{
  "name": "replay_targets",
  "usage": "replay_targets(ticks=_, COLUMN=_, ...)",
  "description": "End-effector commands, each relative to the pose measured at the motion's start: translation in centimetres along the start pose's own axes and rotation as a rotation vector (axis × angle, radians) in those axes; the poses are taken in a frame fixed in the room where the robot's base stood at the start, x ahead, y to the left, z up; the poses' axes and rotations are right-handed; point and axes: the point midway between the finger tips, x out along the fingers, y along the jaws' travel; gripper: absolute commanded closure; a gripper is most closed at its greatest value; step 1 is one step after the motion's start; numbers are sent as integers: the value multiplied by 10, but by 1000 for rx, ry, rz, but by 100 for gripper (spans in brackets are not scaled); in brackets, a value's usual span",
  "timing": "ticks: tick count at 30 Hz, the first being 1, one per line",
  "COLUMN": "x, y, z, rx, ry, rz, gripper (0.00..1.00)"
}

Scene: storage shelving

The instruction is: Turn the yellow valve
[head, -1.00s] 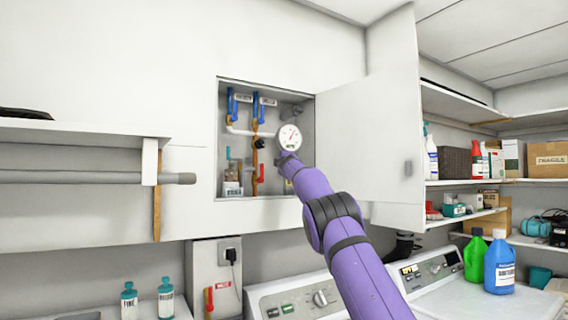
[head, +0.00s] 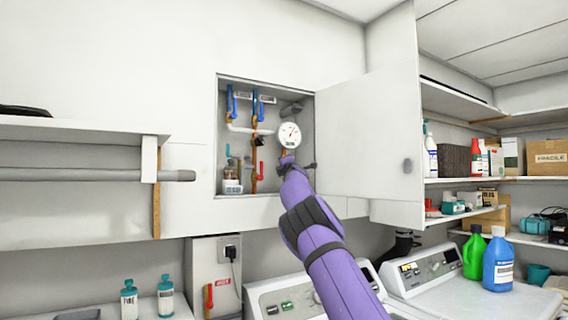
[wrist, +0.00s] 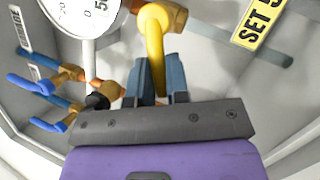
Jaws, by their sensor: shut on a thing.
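My gripper (wrist: 159,82) is shut on that handle, one blue-grey finger on each side. In the head view my gripper (head: 287,163) is inside the open wall cabinet, just under the white gauge. There my purple arm hides the yellow valve.
The cabinet (head: 226,207) also holds pipes with blue levers (head: 231,100) and a red lever (head: 260,171) left of my gripper. Its open door (head: 370,130) stands to the right. Washing machines (head: 300,298) stand below.

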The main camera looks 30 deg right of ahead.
Motion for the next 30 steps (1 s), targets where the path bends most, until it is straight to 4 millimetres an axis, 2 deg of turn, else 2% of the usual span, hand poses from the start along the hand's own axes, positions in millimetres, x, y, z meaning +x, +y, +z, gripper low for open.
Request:
replay_targets(ticks=18, x=-1, y=-29, z=10, rx=-532, ry=116, rz=217, gripper=100)
replay_targets(ticks=30, x=0, y=-38, z=18, rx=-843, ry=184, rz=346, gripper=100)
